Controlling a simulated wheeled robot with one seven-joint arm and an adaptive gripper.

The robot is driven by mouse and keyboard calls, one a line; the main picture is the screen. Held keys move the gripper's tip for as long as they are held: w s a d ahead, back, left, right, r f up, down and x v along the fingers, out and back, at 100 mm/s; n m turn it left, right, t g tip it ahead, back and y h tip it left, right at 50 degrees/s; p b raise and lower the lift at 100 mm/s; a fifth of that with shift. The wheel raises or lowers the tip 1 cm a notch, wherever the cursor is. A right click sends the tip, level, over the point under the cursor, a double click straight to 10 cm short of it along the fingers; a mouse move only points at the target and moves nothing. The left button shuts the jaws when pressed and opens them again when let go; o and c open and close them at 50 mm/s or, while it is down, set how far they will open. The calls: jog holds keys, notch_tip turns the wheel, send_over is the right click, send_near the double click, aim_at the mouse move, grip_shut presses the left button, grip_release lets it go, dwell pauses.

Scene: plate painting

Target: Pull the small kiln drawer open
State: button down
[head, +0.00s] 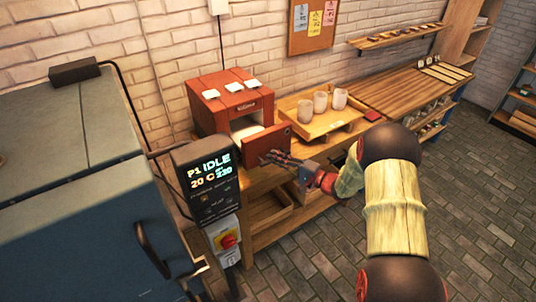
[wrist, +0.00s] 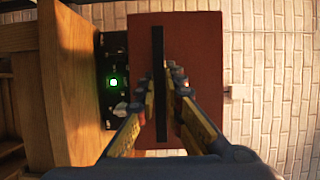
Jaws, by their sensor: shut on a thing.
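The small kiln (head: 230,103) is a red box on the wooden bench against the brick wall. Its drawer front (head: 262,143) stands out from the kiln's body, with a pale interior showing behind it, so the drawer is partly open. In the wrist view the drawer front (wrist: 205,50) is a red-brown panel with a long black bar handle (wrist: 159,48). My gripper (head: 268,156) is at the drawer front, and in the wrist view its fingers (wrist: 172,78) are closed on the handle. The fingertips hide part of the handle.
A wooden tray (head: 300,131) with several cups stands right of the kiln. The large blue-grey kiln (head: 70,130) and its control display (head: 208,180) stand close on the left. A green light (wrist: 113,82) shows beside the drawer front. Tiled floor is clear at right.

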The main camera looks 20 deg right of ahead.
jog(key=shift+s+d+f, duration=0.1)
jog(key=shift+s+d, duration=0.1)
jog(key=shift+s, duration=0.55)
jog(key=c, duration=1.9)
grip_release()
jog(key=shift+w, duration=0.1)
jog(key=v, duration=1.2)
jog(key=shift+d, duration=0.1)
